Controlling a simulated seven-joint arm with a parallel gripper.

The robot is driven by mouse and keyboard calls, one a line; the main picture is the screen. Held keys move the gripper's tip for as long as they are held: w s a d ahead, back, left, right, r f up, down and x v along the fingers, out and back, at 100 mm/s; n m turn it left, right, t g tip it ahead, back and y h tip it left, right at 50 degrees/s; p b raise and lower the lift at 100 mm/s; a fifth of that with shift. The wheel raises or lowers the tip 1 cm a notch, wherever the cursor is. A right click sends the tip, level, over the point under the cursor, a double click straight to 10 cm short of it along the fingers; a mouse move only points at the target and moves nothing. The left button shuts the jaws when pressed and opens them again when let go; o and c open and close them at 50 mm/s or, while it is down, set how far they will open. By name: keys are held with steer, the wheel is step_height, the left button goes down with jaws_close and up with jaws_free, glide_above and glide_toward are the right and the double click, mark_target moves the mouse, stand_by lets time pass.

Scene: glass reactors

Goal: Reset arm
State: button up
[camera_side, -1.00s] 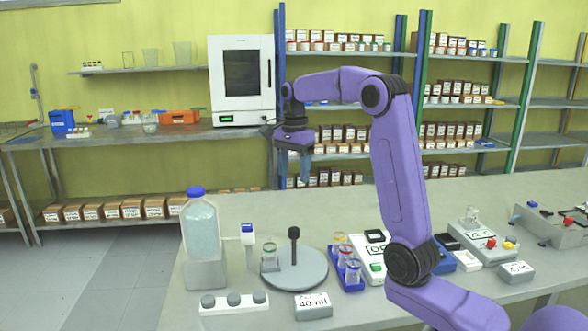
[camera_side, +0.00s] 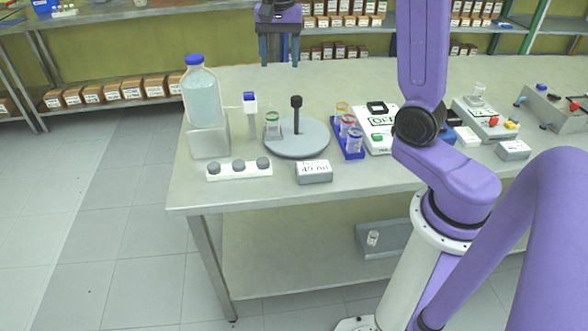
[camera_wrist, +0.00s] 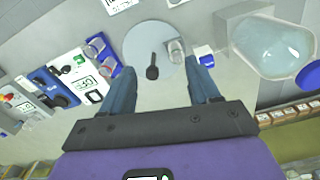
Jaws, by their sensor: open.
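My gripper (camera_side: 279,65) is open and empty. It hangs with its fingers pointing down, high over the bench behind the round grey plate. In the wrist view its two blue-grey fingers (camera_wrist: 163,75) are spread apart with nothing between them. The round plate (camera_side: 314,146) has a black upright rod (camera_side: 297,118) in the middle and a green-rimmed glass beaker (camera_side: 272,130) at its left. The plate also shows ahead of the fingers in the wrist view (camera_wrist: 140,38). The upper part of my arm is cut off by the top edge of the side view.
A blue-capped bottle (camera_side: 203,98) stands on a grey block at the left. A blue rack (camera_side: 338,148) holds three coloured-rim beakers. A three-knob panel (camera_side: 240,170) and a display box (camera_side: 314,172) lie at the front. Several devices (camera_side: 485,120) stand right. The bench behind the plate is clear.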

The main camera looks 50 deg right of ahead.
steer(key=s+a+f+n, duration=0.2)
steer(key=s+a+n, duration=0.5)
steer(key=s+a+f+n, duration=0.1)
steer(key=s+f+n, duration=0.2)
steer(key=s+n, duration=0.5)
steer(key=s+a+f+n, duration=0.2)
steer(key=s+n, duration=0.6)
steer(key=s, duration=0.6)
steer(key=shift+s+f+n, duration=0.15)
steer(key=shift+f+n, duration=0.15)
steer(key=shift+f, duration=0.55)
steer(key=shift+c, duration=0.2)
